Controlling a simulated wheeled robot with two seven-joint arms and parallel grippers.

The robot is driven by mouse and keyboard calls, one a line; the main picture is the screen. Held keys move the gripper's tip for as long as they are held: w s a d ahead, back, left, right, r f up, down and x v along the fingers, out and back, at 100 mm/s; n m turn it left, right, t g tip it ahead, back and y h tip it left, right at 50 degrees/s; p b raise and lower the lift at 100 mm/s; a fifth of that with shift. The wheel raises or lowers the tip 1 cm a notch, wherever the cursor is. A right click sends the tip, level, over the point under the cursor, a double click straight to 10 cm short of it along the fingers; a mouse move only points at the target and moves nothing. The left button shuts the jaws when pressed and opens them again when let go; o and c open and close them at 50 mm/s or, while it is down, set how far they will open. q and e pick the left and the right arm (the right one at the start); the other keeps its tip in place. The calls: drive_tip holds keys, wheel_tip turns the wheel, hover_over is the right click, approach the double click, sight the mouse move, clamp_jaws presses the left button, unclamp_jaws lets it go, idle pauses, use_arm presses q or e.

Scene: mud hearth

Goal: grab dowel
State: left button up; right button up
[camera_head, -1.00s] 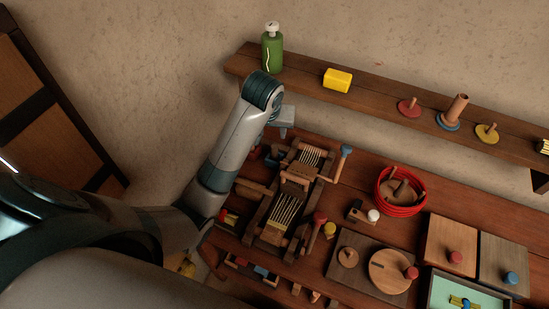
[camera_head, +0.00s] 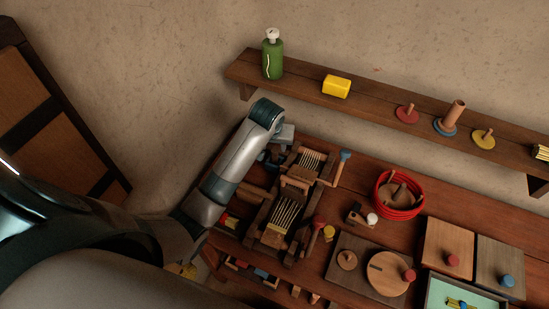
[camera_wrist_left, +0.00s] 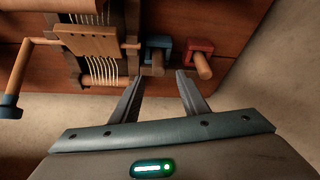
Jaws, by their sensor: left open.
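Two short wooden dowels show in the left wrist view: one (camera_wrist_left: 158,63) sits in a blue block (camera_wrist_left: 155,46), the other (camera_wrist_left: 203,66) in a red block (camera_wrist_left: 199,47). Which one is the task's dowel I cannot tell. My left gripper (camera_wrist_left: 159,78) is open and empty. Its fingertips stand on either side of the dowel in the blue block, near its free end; contact is not visible. In the head view my left gripper (camera_head: 284,134) is at the bench's back left, partly hidden by its own arm. My right gripper is not in view.
A small wooden loom (camera_head: 283,209) with a blue-ended crank (camera_wrist_left: 12,85) stands beside the dowels. A red coil (camera_head: 398,213), lidded boxes (camera_head: 448,247) and a dark board (camera_head: 352,243) fill the bench's right. A shelf (camera_head: 301,86) carries a green bottle (camera_head: 272,58) and yellow block (camera_head: 337,86).

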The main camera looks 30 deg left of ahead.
sight(275, 150)
use_arm(q)
drive_tip(key=shift+w+f+p, duration=0.1)
drive_tip(key=shift+f+p, duration=0.3)
drive_tip(key=p+x, duration=0.1)
drive_tip(key=x, duration=0.1)
drive_tip(key=shift+f, duration=0.4)
drive_tip(key=shift+p+x, duration=0.35)
drive_tip(key=shift+x, duration=0.5)
clamp_jaws()
